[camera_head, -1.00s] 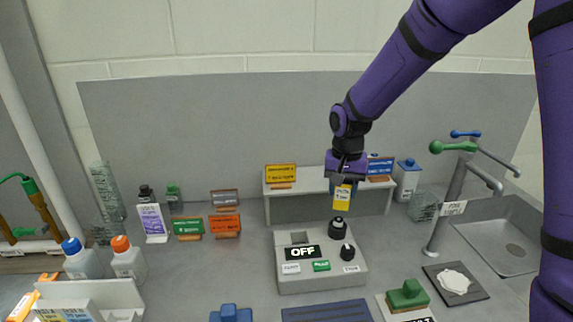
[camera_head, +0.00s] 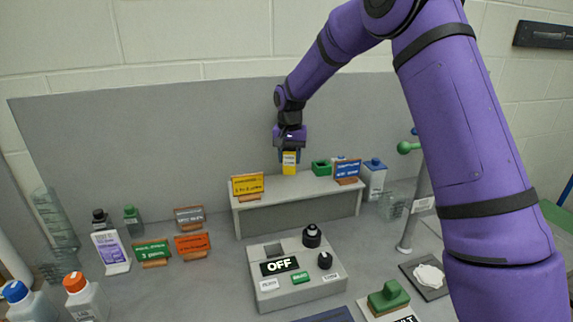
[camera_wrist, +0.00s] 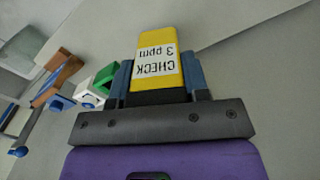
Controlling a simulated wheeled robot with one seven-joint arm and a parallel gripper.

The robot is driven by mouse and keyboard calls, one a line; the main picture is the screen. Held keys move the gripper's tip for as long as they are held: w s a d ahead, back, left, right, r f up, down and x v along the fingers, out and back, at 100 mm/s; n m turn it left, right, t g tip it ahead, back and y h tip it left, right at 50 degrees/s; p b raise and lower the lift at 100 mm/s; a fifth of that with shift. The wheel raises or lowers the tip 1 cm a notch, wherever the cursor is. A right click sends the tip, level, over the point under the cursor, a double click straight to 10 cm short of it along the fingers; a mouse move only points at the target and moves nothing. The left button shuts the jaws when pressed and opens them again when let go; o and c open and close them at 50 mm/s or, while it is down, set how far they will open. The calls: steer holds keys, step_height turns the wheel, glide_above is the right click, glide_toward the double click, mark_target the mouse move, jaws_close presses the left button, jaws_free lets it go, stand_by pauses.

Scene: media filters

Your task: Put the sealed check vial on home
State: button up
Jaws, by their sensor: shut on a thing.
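The check vial is a yellow block with a white "CHECK 3 ppm" label. It shows in the head view (camera_head: 289,168) and in the wrist view (camera_wrist: 155,72). My gripper (camera_head: 289,152) is shut on it, the blue fingers (camera_wrist: 158,82) on either side and the vial upright in the head view. The vial is at the top of the grey shelf (camera_head: 300,205), between a yellow sign and a green holder; I cannot tell whether its base touches. No place marked "home" is readable. The green holder (camera_head: 321,168) is just right of the vial and also shows in the wrist view (camera_wrist: 104,78).
A yellow sign (camera_head: 247,186) and a blue sign (camera_head: 347,170) stand on the shelf. A blue-capped white bottle (camera_head: 374,181) is right of it. A meter reading OFF (camera_head: 280,266) with black knobs sits in front. More signs and bottles stand left.

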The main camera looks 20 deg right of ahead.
steer(key=shift+w+a+f, duration=0.1)
steer(key=shift+w+f, duration=0.05)
steer(key=shift+w, duration=1.05)
steer(key=shift+f, duration=1.7)
steer(key=shift+f, duration=0.1)
steer(key=o, duration=0.9)
steer(key=shift+o, duration=0.2)
